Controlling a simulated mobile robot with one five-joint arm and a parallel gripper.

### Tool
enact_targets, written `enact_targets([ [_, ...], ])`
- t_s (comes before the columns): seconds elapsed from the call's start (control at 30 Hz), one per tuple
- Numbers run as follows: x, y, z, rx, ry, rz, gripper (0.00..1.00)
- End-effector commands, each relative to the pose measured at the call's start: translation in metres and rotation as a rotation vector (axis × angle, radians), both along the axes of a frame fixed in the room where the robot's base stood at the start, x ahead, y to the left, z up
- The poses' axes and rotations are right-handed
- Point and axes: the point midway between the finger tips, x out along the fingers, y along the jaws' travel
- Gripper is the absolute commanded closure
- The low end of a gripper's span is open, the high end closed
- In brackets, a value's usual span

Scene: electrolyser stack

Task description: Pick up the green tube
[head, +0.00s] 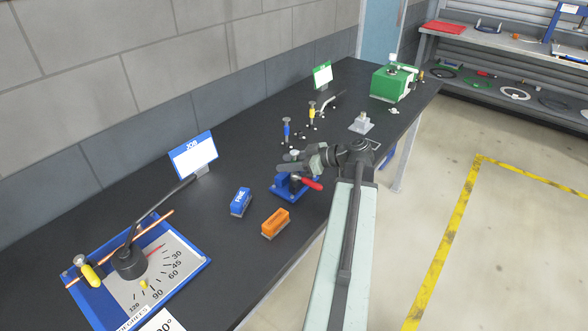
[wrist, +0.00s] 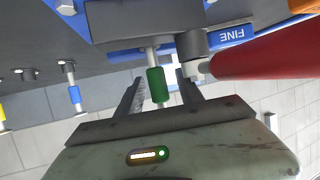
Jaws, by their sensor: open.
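The green tube (wrist: 157,86) shows in the wrist view on a pale metal rod that runs to a dark block (wrist: 140,22). My gripper (wrist: 160,88) is open, with one finger on each side of the tube. A gap shows between the tube and each finger, so it is not gripped. In the head view my gripper (head: 283,162) is over the blue fixture (head: 285,193) with the red handle (head: 311,183). I cannot make out the green tube in the head view; the gripper and fixture are in that area.
The red handle (wrist: 270,52) passes close to the right finger in the wrist view. A blue FINE block (head: 241,202) and an orange block (head: 275,222) lie nearby on the black bench (head: 215,275). Blue (head: 287,130) and yellow (head: 312,110) tubes stand farther back.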

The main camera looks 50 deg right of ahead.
Motion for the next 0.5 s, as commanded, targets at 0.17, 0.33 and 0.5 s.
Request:
enact_targets([
  [0.17,0.0056,0.0024,-0.0023,0.001,0.0,0.0,0.56],
  [0.33,0.0054,0.0026,-0.0022,0.0,0.0,0.001,0.84],
  [0.5,0.0056,0.0027,-0.0021,0.0,0.0,0.001,1.0],
])
